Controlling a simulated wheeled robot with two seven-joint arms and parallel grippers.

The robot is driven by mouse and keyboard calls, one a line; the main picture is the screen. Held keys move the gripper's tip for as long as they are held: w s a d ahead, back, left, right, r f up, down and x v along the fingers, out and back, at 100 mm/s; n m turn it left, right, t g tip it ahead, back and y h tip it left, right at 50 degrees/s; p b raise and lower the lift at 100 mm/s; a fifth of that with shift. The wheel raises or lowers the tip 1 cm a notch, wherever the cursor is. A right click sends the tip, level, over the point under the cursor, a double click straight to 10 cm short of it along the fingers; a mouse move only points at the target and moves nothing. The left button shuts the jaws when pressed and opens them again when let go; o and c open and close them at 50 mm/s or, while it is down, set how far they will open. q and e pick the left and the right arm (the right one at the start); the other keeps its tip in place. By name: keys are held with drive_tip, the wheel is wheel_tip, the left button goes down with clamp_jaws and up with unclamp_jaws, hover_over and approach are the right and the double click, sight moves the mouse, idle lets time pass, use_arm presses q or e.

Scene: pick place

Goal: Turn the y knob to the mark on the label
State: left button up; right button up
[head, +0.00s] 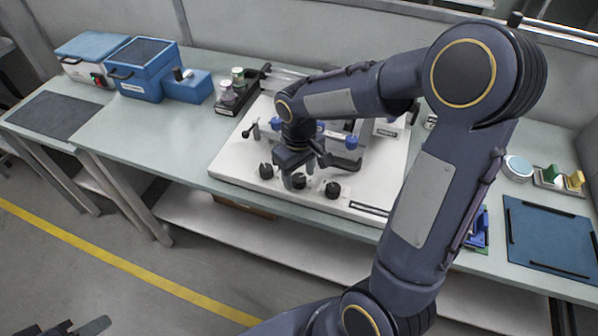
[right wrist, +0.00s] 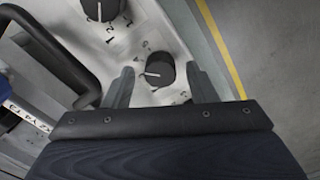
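Three black knobs stand in a row near the front edge of a white panel (head: 235,160): a left knob (head: 266,171), a middle knob (head: 299,181) and a right knob (head: 332,191). I cannot read which is y. My right gripper (head: 301,168) is open above the middle of the row. In the right wrist view, its fingers (right wrist: 160,68) are on either side of one knob (right wrist: 159,75), with gaps on both sides. That knob has a white pointer line and printed marks around it. Another knob (right wrist: 101,9) is beyond. My left gripper (head: 78,328) is partly in view at bottom left, apparently open, empty.
A black bar handle (right wrist: 62,48) rises close to the left finger, near a white lettered strip (right wrist: 28,116) that I cannot read surely. Blue boxes (head: 140,68) stand at the back left. A dark blue mat (head: 550,235) lies at the right.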

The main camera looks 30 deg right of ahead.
sight(299, 178)
drive_tip(key=shift+r, duration=0.1)
wheel_tip(299, 178, up, 8)
drive_tip(key=shift+f, duration=0.15)
drive_tip(key=shift+s, duration=0.1)
idle(0.6)
drive_tip(key=s+a+m+t+y, duration=0.2)
drive_tip(key=s, duration=0.6)
drive_tip(key=s+a+r+m+t+y, duration=0.1)
drive_tip(key=s+a+t, duration=0.1)
drive_tip(key=s, duration=0.6)
drive_tip(key=shift+s+r+m+t+y, duration=0.2)
drive_tip(key=shift+s+m+t+y, duration=0.2)
drive_tip(key=shift+t, duration=0.4)
